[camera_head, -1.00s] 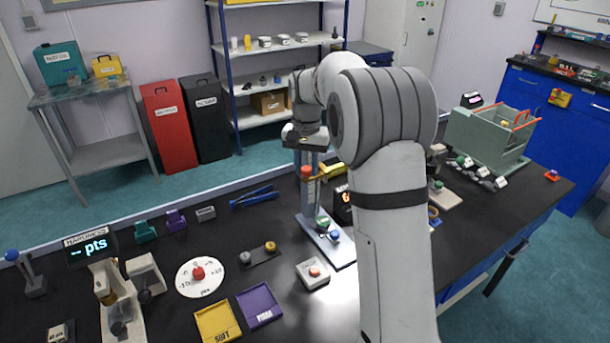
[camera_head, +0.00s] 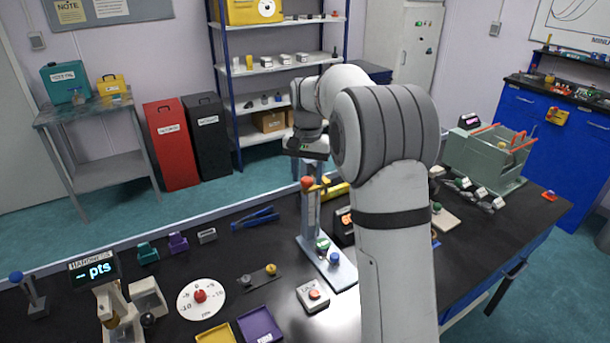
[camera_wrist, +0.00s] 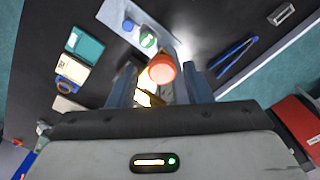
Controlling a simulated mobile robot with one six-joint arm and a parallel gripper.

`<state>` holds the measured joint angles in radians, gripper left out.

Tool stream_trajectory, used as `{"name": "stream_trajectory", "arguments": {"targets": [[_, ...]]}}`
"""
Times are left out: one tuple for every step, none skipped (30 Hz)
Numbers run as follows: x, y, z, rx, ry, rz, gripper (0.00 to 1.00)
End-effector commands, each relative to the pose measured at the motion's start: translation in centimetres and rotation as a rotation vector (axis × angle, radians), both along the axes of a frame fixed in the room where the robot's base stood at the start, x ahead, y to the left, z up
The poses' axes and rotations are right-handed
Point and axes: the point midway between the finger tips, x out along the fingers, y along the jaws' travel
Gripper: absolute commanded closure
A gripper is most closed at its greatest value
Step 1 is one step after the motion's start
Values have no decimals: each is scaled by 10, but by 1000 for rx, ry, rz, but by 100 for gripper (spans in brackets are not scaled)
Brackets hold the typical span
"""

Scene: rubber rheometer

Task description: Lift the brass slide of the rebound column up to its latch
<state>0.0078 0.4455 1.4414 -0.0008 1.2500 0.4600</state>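The rebound column (camera_head: 312,213) stands upright on a pale blue base (camera_head: 341,274) with green and blue parts on it. An orange-red cap (camera_head: 307,183) is near its top. My gripper (camera_head: 308,170) is over the column top, pointing down. In the wrist view my gripper (camera_wrist: 160,80) has its fingers on either side of the orange cap (camera_wrist: 162,68), with a small gap seen at each side. A bright yellow, brass-like patch shows below the cap, between the fingers. I cannot tell for certain whether it is the slide. The latch cannot be made out.
Blue tongs (camera_head: 256,218) lie to the left. A white box with an orange button (camera_head: 313,295) is in front. A green bin (camera_head: 480,155) stands at the right.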

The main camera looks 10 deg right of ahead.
Motion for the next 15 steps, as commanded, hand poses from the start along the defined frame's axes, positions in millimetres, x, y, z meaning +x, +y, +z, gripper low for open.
{"name": "stream_trajectory", "arguments": {"targets": [[0,0,-1,0,1,0,50],[0,0,-1,0,2,0,50],[0,0,-1,0,2,0,50],[0,0,-1,0,2,0,50],[0,0,-1,0,3,0,50],[0,0,-2,0,3,0,50],[0,0,-2,0,3,0,50],[0,0,-1,0,3,0,50],[0,0,0,0,3,0,50],[0,0,2,0,3,0,50],[0,0,4,0,3,0,50],[0,0,9,0,1,0,50],[0,0,14,1,0,0,50],[0,0,18,0,1,0,50],[0,0,26,0,-1,0,50]]}}
